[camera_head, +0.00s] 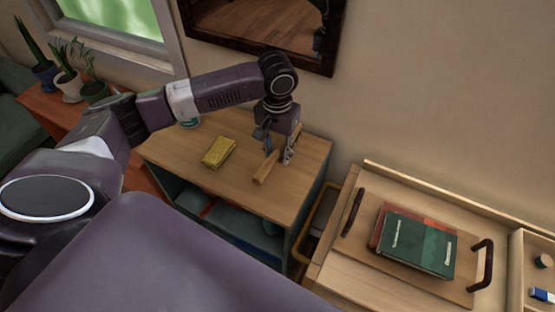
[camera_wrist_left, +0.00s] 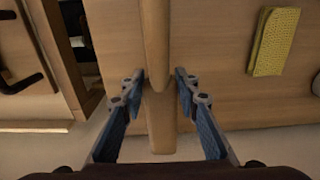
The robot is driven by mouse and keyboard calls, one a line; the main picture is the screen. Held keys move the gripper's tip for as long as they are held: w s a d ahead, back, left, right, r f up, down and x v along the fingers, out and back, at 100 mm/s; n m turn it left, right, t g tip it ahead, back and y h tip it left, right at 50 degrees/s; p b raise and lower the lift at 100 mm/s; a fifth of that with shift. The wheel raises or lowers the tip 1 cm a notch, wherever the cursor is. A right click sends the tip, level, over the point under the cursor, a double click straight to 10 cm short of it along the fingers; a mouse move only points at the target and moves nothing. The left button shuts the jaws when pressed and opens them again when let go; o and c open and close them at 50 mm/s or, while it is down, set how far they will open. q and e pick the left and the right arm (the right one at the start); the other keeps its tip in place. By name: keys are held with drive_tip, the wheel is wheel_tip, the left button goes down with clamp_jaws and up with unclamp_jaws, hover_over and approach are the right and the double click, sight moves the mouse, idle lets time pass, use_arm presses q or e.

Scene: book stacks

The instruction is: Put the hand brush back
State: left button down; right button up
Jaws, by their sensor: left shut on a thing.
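The hand brush (camera_head: 267,166) shows as a long light-brown wooden piece at the right part of the wooden cabinet top (camera_head: 240,190). My left gripper (camera_head: 274,148) points down over it and is shut on it, one finger on each side. In the left wrist view the brush (camera_wrist_left: 155,45) runs up and down the middle, between the blue-padded fingers of the gripper (camera_wrist_left: 160,88). No bristles can be made out. I cannot tell whether the brush touches the cabinet top. My right gripper is not in view.
A folded yellow cloth (camera_head: 218,152) lies left of the brush. A teal-rimmed pot (camera_head: 190,122) stands behind my left arm. To the right, a handled wooden tray (camera_head: 355,240) holds a green book (camera_head: 420,246) on a red one. A dark-framed mirror (camera_head: 330,62) hangs above.

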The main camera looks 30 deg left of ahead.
sight(278, 162)
use_arm(q)
wheel_tip(278, 162, down, 4)
drive_tip(key=shift+r, duration=0.2)
drive_tip(key=shift+f, duration=0.2)
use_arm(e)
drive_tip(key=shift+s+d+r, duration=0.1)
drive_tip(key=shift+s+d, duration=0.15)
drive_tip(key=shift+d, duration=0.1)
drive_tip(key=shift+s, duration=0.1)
use_arm(q)
drive_tip(key=shift+f, duration=0.1)
drive_tip(key=c, duration=1.5)
unclamp_jaws()
drive_tip(key=shift+o, duration=0.2)
